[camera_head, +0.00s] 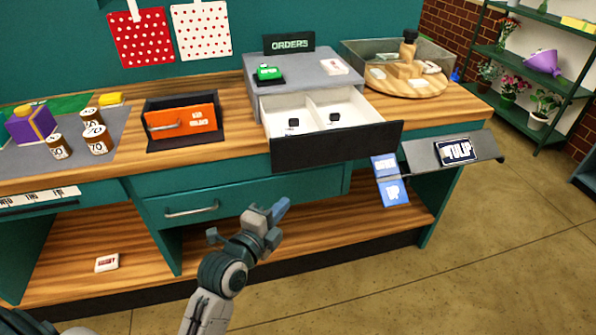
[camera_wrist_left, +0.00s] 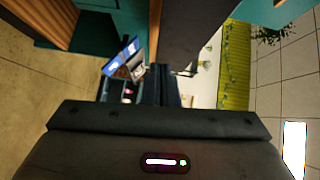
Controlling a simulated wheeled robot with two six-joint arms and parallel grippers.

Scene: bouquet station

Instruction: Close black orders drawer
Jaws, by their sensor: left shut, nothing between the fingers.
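The black orders drawer (camera_head: 335,148) is pulled out of the grey unit under the ORDERS sign (camera_head: 289,43). Its white inside is divided in two, and each side holds a small dark item. The black front overhangs the counter's front edge. My left gripper (camera_head: 281,208) is shut and empty, in front of the counter, below and apart from the drawer front in the head view. In the left wrist view a broad dark surface fills the upper middle; I cannot tell for sure that it is the drawer. My right gripper is not in view.
A TULIP sign on a dark flap (camera_head: 425,154) and blue cards (camera_head: 390,180) stick out right of the drawer. A closed teal drawer with a metal handle (camera_head: 190,210) is below the counter. An orange box (camera_head: 181,121) stands left. A round wooden stand (camera_head: 407,82) is at right.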

